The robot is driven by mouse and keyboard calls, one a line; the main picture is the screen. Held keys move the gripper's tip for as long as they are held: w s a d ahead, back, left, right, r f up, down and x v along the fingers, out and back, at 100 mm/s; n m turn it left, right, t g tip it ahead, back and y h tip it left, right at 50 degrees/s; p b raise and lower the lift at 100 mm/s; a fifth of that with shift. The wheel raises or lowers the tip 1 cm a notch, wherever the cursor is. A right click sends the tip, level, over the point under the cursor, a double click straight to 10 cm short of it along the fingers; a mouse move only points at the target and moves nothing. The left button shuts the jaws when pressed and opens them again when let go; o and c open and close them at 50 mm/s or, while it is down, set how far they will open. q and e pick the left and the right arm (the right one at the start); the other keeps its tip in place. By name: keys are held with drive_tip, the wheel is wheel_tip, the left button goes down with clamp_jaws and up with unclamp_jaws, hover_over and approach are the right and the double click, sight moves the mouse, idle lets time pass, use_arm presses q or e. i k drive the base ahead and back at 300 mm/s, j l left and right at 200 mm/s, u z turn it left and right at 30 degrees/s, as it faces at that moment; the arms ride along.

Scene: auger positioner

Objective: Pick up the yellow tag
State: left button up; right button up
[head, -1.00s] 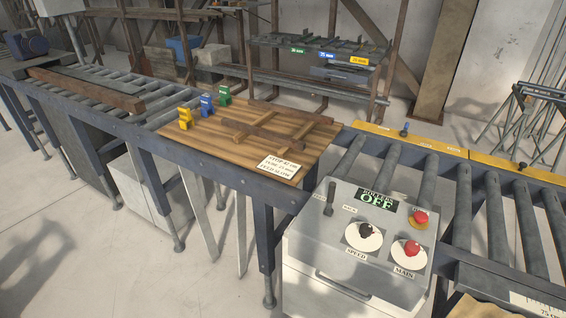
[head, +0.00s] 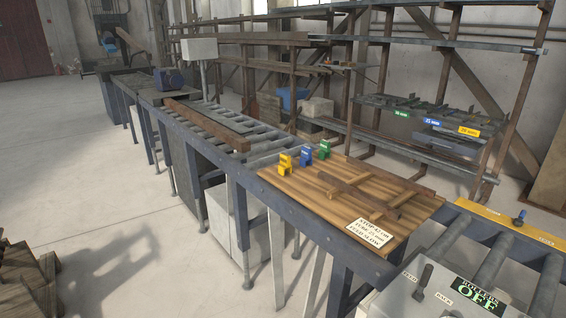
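The yellow tag (head: 285,164) stands upright near the left corner of a wooden board (head: 330,205) on the roller table. A blue tag (head: 306,154) and a green tag (head: 323,149) stand beside it, further back to the right. Neither of my grippers shows in the head view.
Wooden strips (head: 362,190) and a white sign (head: 370,234) lie on the board. A control box (head: 440,290) stands at the lower right. The roller conveyor (head: 215,130) runs to the back left with a rusty beam (head: 205,123) on it.

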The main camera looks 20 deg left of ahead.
sight(285, 159)
drive_tip(key=i+j+u, duration=0.45)
drive_tip(key=u, duration=0.3)
drive_tip(key=i, duration=0.05)
